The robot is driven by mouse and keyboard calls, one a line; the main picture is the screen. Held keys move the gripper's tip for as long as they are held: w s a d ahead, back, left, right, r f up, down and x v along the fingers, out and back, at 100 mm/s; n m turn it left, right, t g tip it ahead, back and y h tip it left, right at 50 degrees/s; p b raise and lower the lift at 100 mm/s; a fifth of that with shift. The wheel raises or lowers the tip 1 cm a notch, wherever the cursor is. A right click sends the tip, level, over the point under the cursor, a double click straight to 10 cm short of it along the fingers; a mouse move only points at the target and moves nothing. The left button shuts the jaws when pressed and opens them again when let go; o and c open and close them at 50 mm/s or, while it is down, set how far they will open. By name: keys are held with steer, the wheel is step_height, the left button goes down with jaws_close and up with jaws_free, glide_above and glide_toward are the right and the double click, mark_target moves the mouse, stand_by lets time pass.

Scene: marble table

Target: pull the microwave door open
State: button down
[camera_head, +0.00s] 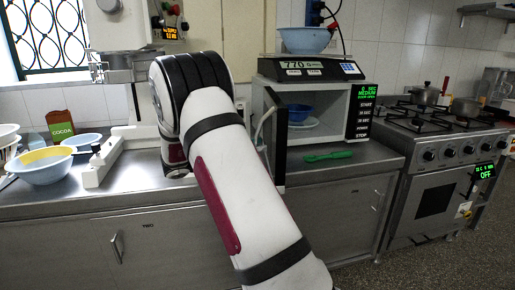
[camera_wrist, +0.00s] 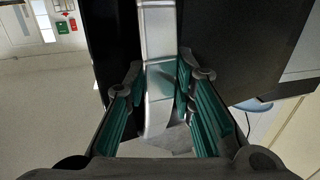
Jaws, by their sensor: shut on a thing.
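The microwave (camera_head: 303,88) stands on the counter with its door (camera_head: 281,140) swung open toward me, seen nearly edge-on. A blue bowl (camera_head: 298,113) and a pale plate (camera_head: 303,124) show inside. The pale curved handle (camera_head: 263,124) is on the left side of the door, partly behind my arm. In the wrist view, the teal-padded fingers of my gripper (camera_wrist: 163,80) are closed around the silver handle (camera_wrist: 158,30), one on each side. The dark door (camera_wrist: 230,45) fills much of that view. My gripper is hidden behind my arm in the head view.
A scale (camera_head: 310,68) with a blue bowl (camera_head: 305,40) sits on the microwave. A green utensil (camera_head: 328,156) lies on the counter in front. Bowls (camera_head: 43,168) and a cocoa box (camera_head: 61,126) are at left. A stove (camera_head: 440,130) stands at right.

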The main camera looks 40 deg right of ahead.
steer(key=c, duration=1.4)
jaws_free()
steer(key=shift+o, duration=0.2)
steer(key=v, duration=1.2)
